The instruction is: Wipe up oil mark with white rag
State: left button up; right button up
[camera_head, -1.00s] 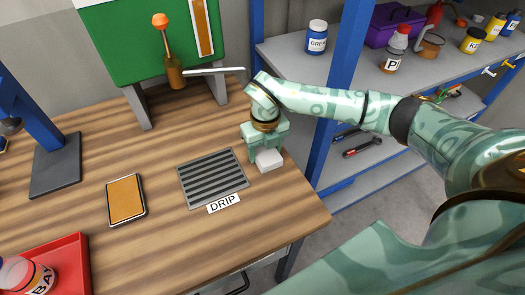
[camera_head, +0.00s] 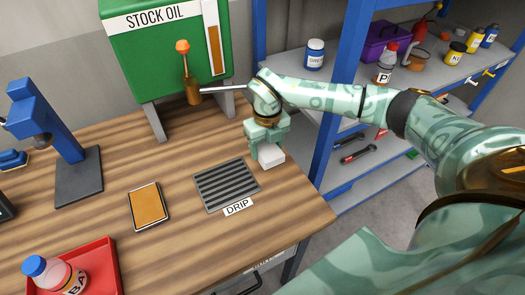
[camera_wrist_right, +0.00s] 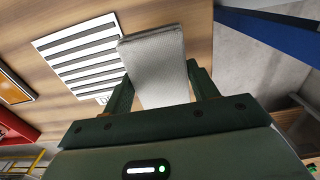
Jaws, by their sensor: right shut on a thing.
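My right gripper (camera_head: 267,143) is shut on a white rag (camera_head: 271,157), a folded block, at the right end of the wooden bench, just right of the drip grate. In the right wrist view the rag (camera_wrist_right: 158,66) sits between the fingers of the gripper (camera_wrist_right: 165,92) and sticks out past them. I cannot tell whether the rag touches the bench top. I cannot make out an oil mark; the rag and gripper hide the wood under them. My left gripper is not in view.
The drip grate (camera_head: 227,186) lies beside the rag. The green stock oil tank (camera_head: 150,60) stands behind, its spout rod reaching near my wrist. A blue-posted shelf (camera_head: 345,90) is right of the bench. A tan pad (camera_head: 148,206) and red tray (camera_head: 98,270) lie left.

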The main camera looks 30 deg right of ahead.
jog(key=shift+r+p, duration=0.5)
jog(key=shift+r, duration=0.55)
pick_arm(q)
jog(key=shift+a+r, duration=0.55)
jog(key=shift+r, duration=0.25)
pick_arm(e)
jog(key=shift+d, duration=0.1)
